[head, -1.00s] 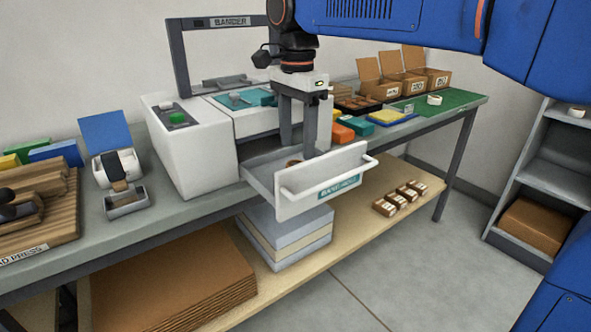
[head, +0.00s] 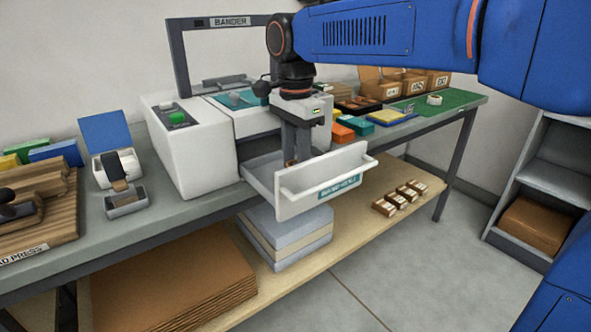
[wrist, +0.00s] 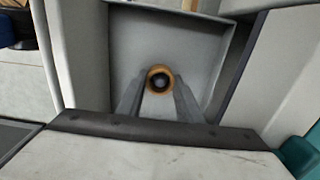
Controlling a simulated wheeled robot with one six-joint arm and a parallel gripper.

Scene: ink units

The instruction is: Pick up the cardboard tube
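The cardboard tube (wrist: 150,75) stands upright in the pulled-out drawer, seen end-on from above in the wrist view as a brown ring with a dark hole. In the head view only a little brown of it shows low between the fingers. My gripper (wrist: 160,82) points straight down into the drawer, with one finger on each side of the tube and pressed close against it. In the head view, my gripper (head: 293,158) has its fingers close together, with the tips partly hidden by the drawer front. The drawer (head: 325,178) is open below the bander.
The white bander housing (head: 190,150) stands left of my gripper, with its dark frame behind. Orange and teal blocks (head: 343,132) lie close on the right. Stacked sheets (head: 285,240) sit on the shelf below the drawer. The floor in front is clear.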

